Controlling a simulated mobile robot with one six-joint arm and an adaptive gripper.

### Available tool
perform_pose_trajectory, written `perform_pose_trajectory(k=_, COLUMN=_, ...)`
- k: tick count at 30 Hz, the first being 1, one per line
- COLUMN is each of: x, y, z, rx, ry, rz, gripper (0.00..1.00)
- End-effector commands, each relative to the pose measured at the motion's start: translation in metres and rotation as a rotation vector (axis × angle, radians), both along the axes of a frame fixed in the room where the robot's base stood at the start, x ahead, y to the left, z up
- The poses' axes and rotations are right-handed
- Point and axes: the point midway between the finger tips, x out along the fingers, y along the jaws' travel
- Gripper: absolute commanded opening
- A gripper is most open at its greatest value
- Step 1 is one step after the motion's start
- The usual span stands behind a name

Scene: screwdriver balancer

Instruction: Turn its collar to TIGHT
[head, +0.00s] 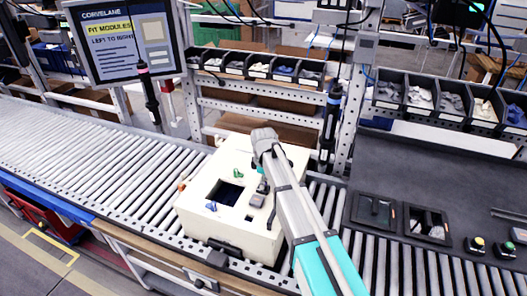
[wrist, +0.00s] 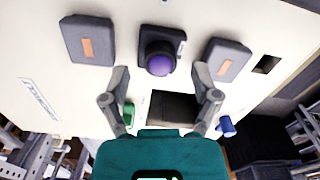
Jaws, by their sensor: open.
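Two dark screwdrivers hang upright in the head view. The left one (head: 151,98) has a pinkish band near its top, and the right one (head: 329,125) has a bluish band. No TIGHT mark is readable, and I cannot tell how either collar is set. My gripper (head: 259,188) is apart from both, over a white housing (head: 205,180) on the conveyor. In the wrist view my gripper (wrist: 159,77) is open and empty. A purple round knob (wrist: 160,64) on a dark square base appears between and just beyond the fingertips; contact is not visible.
The housing carries grey blocks with orange stripes (wrist: 88,40), a green part (wrist: 129,114), a blue part (wrist: 227,125) and a dark square opening (wrist: 173,106). A screen (head: 122,40) stands at back left. Parts bins (head: 440,100) line the back right. The left conveyor rollers (head: 70,140) are clear.

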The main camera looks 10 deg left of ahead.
Motion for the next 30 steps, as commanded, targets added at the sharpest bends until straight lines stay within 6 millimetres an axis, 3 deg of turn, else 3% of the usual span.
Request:
perform_pose_trajectory(k=1, x=0.000, y=0.000, z=0.010, rx=0.000, ry=0.000, rz=-0.001, gripper=0.79)
perform_pose_trajectory(k=30, x=0.000, y=0.000, z=0.091, rx=0.000, ry=0.000, rz=-0.003, gripper=0.79)
